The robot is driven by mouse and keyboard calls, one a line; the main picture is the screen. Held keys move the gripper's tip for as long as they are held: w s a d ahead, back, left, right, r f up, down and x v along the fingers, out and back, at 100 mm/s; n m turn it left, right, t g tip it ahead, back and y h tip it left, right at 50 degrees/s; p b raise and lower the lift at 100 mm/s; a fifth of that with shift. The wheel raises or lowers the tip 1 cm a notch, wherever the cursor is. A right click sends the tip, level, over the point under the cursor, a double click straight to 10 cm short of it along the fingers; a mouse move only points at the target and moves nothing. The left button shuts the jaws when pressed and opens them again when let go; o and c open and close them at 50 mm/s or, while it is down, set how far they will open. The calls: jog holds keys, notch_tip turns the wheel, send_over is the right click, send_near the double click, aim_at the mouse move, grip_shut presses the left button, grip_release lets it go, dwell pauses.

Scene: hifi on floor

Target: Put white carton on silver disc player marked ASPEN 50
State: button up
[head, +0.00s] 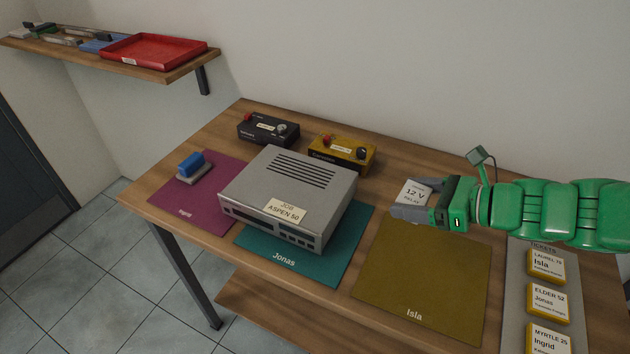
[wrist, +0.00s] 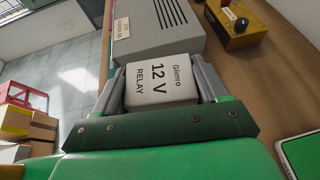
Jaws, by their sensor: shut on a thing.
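The white carton (head: 415,193), printed "12 V RELAY", is held between the fingers of my gripper (head: 411,205). In the wrist view the carton (wrist: 160,82) sits between both grey fingers of my gripper (wrist: 162,80). My gripper is shut on it, above the back of the olive Isla mat and right of the player. The silver disc player (head: 292,186), labelled ASPEN 50, lies on the teal Jonas mat (head: 262,256). Its slotted top is bare apart from the label. It also shows in the wrist view (wrist: 158,35), beyond the carton.
A black box (head: 266,129) and a yellow box (head: 342,153) with knobs stand behind the player. A blue-topped part (head: 193,168) lies on the purple mat (head: 205,209). The olive mat (head: 425,275) is clear. A ticket board (head: 517,290) is at right. A wall shelf (head: 185,66) holds a red tray (head: 154,51).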

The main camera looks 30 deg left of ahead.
jog(key=s+a+r+n+g, duration=0.1)
jog(key=s+a+r, duration=0.3)
jog(key=a, duration=0.4)
jog(key=s+a+r+g, duration=0.1)
jog(key=s+a+r, duration=0.35)
jog(key=a, duration=0.45)
send_over(291, 183)
jog(key=shift+f, duration=5.15)
jog(key=shift+w+a+f, duration=0.1)
jog(key=shift+f, duration=1.6)
jog(key=shift+f, duration=0.15)
jog(key=o, duration=1.1)
jog(key=shift+c, duration=0.2)
